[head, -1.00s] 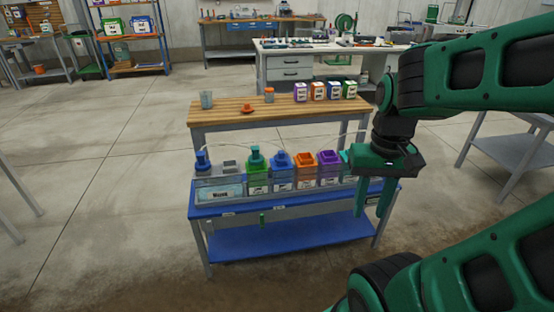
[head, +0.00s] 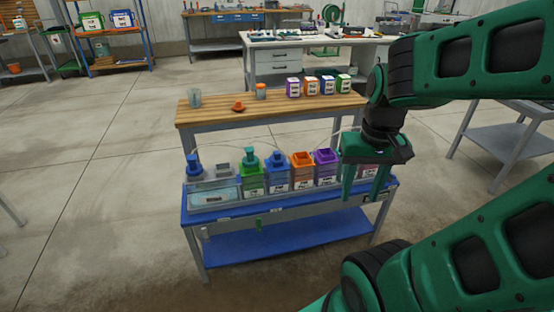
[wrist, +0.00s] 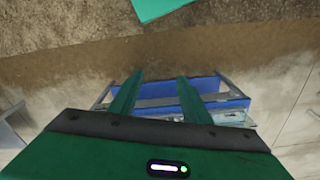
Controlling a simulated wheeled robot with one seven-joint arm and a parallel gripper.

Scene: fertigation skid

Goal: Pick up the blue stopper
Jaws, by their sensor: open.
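A blue stopper (head: 277,158) sits in the top of a blue-tinted tank (head: 277,181), in the row on the blue bench (head: 210,213). A green stopper (head: 250,158) sits in the green tank (head: 251,184) just left of it. My gripper (head: 362,199) is open and empty, fingers pointing down, at the right end of the row, to the right of the purple tank (head: 327,173) and well right of the blue stopper. In the wrist view, the two fingers (wrist: 160,79) are apart with nothing between them. I cannot make out the stopper there.
An open orange tank (head: 302,176) stands between the blue and purple tanks. A wide clear tank (head: 212,196) with a blue fitting (head: 194,165) stands at the left. Behind is a wooden table (head: 215,112) with small containers. My gripper partly hides a tank at the right end.

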